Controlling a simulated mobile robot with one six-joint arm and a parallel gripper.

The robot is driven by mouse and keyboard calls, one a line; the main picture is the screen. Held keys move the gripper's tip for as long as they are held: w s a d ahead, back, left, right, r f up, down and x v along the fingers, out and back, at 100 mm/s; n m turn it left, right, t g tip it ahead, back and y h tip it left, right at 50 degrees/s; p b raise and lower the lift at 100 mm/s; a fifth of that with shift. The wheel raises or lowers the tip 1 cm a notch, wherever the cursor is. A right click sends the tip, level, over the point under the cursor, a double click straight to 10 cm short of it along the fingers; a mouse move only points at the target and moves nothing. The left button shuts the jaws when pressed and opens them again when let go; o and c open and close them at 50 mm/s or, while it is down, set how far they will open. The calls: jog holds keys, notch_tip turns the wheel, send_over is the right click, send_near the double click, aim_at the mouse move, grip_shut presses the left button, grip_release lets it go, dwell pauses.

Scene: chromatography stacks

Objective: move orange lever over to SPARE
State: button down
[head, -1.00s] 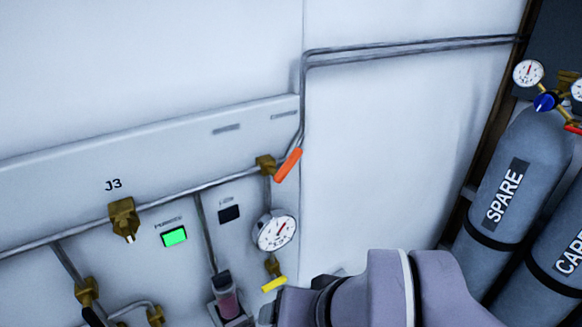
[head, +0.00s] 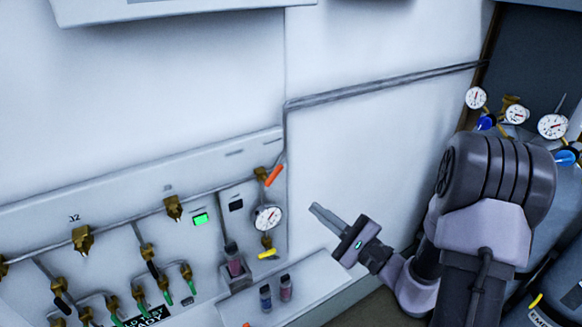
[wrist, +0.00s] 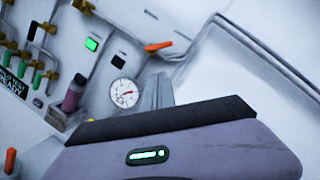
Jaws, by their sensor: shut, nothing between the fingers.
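The orange lever (head: 274,174) sits on a brass valve (head: 261,173) at the right end of the wall panel's pipe, slanting down to the left. In the wrist view the orange lever (wrist: 158,46) lies above my gripper's fingers. My gripper (head: 315,209) is shut and empty, right of the panel and below the lever, apart from it. In the wrist view my gripper (wrist: 164,78) points up towards the wall. A SPARE label does not show in the current views.
A round gauge (head: 267,218) and a yellow lever (head: 267,254) are below the orange lever. Small vials (head: 286,288) stand on a ledge. Gas cylinder gauges (head: 551,126) are at the right.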

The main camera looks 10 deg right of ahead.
aim_at(274, 176)
jog(key=shift+w+d+f+m+t+h, duration=0.25)
jog(key=shift+d+h, duration=0.1)
jog(key=shift+d, duration=0.15)
jog(key=shift+w+d+f+m+t+h, duration=0.15)
jog(key=shift+d+f+m+h, duration=0.1)
jog(key=shift+d+h, duration=0.15)
jog(key=w+a+r+p, duration=0.3)
jog(key=w+a+r, duration=0.1)
jog(key=w+a, duration=0.3)
jog(key=shift+w+a+r+p, duration=0.2)
jog(key=shift+w+r+p, duration=0.1)
jog(key=shift+w+r, duration=0.1)
jog(key=shift+d, duration=0.2)
